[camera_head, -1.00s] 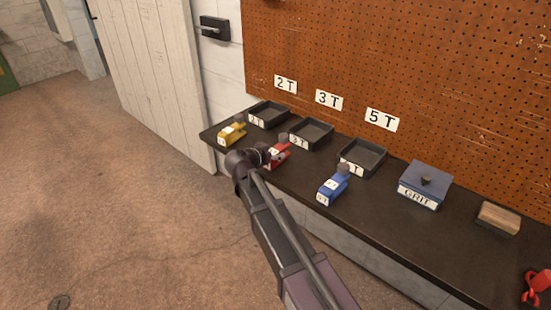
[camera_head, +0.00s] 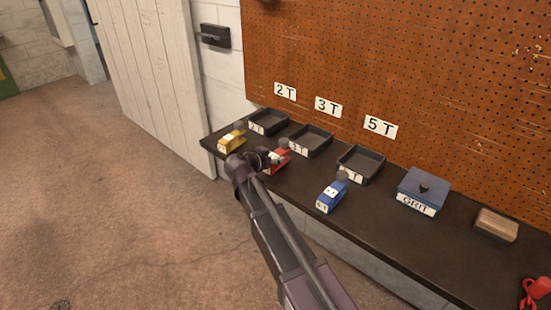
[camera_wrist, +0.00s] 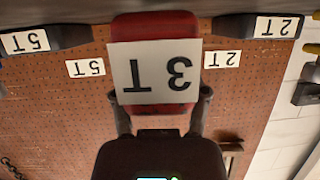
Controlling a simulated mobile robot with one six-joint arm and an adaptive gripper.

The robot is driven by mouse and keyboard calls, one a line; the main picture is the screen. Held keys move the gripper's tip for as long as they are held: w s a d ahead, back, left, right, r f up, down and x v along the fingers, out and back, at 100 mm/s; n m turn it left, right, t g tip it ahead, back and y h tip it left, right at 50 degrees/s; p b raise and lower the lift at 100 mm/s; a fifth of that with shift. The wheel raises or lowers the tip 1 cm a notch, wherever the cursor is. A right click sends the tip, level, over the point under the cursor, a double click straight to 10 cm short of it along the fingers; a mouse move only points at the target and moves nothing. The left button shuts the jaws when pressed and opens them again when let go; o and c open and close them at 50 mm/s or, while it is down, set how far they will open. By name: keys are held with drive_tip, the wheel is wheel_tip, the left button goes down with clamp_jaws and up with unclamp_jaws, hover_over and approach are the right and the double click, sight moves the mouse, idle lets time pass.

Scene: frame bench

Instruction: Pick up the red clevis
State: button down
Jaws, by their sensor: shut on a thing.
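The red clevis (camera_head: 276,164) is at the front of the dark bench, below the 3T tray and partly hidden by my arm. In the wrist view the red clevis (camera_wrist: 155,28) fills the upper middle, with its white "3T" label upside down. My gripper (camera_head: 264,158) is at the clevis. In the wrist view my gripper's (camera_wrist: 161,98) two fingers are at the two sides of the clevis, shut on it. I cannot tell whether the clevis touches the bench.
A yellow clevis (camera_head: 231,141) stands to the left and a blue clevis (camera_head: 331,196) to the right. Black trays (camera_head: 269,121), (camera_head: 311,140) and (camera_head: 361,164) line the bench's back. A blue GRIT box (camera_head: 423,190) and a wooden block (camera_head: 496,225) are farther right.

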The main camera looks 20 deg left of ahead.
wheel_tip(320, 180, up, 2)
drive_tip(key=shift+r+p, duration=0.1)
drive_tip(key=shift+p, duration=0.65)
drive_tip(key=s+a+r+p, duration=0.1)
drive_tip(key=s, duration=1.5)
drive_tip(key=shift+r, duration=0.2)
drive_tip(key=shift+p, duration=0.3)
wheel_tip(320, 180, up, 15)
drive_tip(key=p, duration=1.5)
drive_tip(key=shift+w, duration=0.15)
